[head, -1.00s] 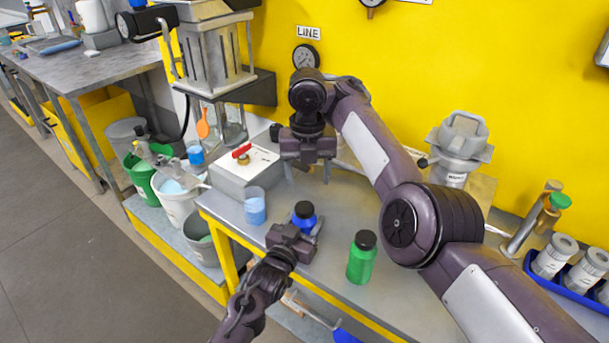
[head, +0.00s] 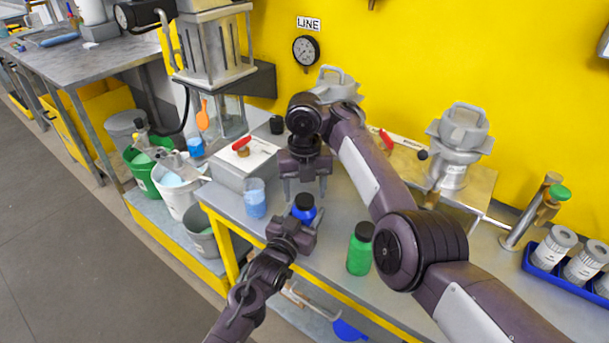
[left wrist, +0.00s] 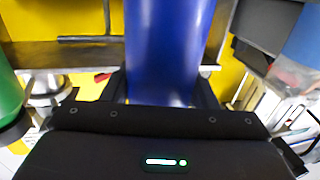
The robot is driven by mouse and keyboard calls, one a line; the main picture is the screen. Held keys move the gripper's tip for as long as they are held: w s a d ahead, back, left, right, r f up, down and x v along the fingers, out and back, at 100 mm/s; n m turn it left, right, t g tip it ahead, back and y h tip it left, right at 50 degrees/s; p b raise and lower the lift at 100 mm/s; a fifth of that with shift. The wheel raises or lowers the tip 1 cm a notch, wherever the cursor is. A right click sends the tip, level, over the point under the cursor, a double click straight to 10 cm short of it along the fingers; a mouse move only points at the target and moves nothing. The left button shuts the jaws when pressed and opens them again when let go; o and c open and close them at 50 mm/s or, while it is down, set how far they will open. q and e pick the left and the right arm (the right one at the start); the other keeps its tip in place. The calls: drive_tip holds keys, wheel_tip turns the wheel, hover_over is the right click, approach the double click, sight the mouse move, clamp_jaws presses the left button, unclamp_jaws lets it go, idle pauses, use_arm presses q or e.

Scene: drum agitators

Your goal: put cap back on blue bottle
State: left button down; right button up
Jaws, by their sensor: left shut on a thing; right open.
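The blue bottle (head: 304,215) stands upright at the front of the grey workbench, with a black top (head: 304,200); I cannot tell whether this is a seated cap. My left gripper (head: 302,225) is shut around the bottle's side. In the left wrist view the blue body (left wrist: 168,50) fills the space between the fingers. My right gripper (head: 305,190) is open, pointing down, with its fingers just above or behind the black top and nothing visible between them. A small dark cylinder (head: 277,124) stands farther back; I cannot tell what it is.
A green bottle with a black cap (head: 360,250) stands close to the right, near my right forearm. A beaker of blue liquid (head: 255,200) stands to the left, beside a white-topped box (head: 248,160). A blue tray of jars (head: 545,270) is at far right.

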drive_tip(key=shift+f, duration=0.95)
drive_tip(key=c, duration=1)
drive_tip(key=m, duration=0.6)
drive_tip(key=shift+m, duration=0.4)
drive_tip(key=shift+c, duration=0.2)
drive_tip(key=m, duration=1.6)
